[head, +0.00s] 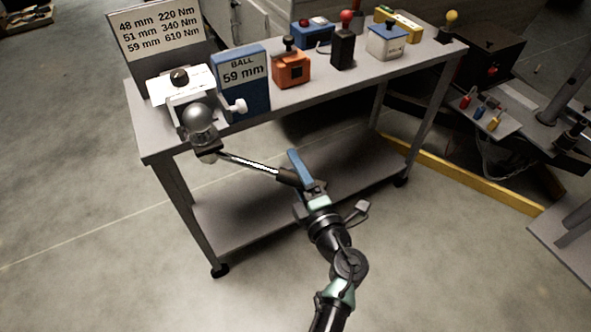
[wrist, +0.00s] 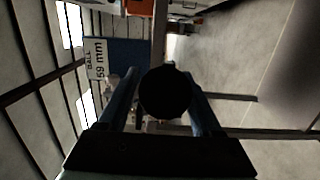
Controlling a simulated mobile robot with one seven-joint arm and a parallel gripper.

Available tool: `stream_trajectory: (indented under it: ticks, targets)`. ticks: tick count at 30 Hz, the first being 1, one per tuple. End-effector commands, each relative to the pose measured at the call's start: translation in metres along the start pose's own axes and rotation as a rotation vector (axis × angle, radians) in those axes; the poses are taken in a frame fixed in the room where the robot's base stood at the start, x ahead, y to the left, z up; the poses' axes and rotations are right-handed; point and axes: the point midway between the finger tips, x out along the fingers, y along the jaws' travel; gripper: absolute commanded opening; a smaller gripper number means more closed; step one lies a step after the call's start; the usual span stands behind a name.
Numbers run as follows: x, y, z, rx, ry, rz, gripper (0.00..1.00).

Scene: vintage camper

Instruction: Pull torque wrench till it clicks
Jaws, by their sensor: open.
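The torque wrench (head: 250,164) has a bright metal shaft and a black grip. Its head end is at the ball mount at the table's left front corner, and it sticks out to the right past the front edge. A silver hitch ball (head: 199,122) sits above the wrench head. My gripper (wrist: 163,82) is open, with its blue fingers on either side of the round black grip end (wrist: 165,93) in the wrist view. In the head view one blue finger (head: 300,167) shows beside the grip; the other is mostly hidden. I cannot tell whether the fingers touch the grip.
A sign (head: 160,36) lists 48 mm 220 Nm, 51 mm 340 Nm and 59 mm 610 Nm. A blue block (head: 241,84) reads BALL 59 mm. An orange box (head: 291,69) and several other items stand along the grey table (head: 310,92). Open floor lies in front.

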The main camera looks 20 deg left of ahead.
Motion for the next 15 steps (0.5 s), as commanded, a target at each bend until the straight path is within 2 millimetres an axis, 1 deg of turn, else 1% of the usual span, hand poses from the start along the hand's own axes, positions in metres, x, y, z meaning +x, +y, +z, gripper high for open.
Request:
stream_trajectory:
  ticks: [5, 6, 11, 15]
  targets:
    - [0.0001, 0.0002, -0.0002, 0.0, 0.0, 0.0, 0.67]
    - [0.0001, 0.0002, -0.0001, 0.0, 0.0, 0.0, 0.63]
    - [-0.0001, 0.0002, -0.0001, 0.0, 0.0, 0.0, 0.34]
    - [-0.0002, 0.0002, -0.0001, 0.0, 0.0, 0.0, 0.09]
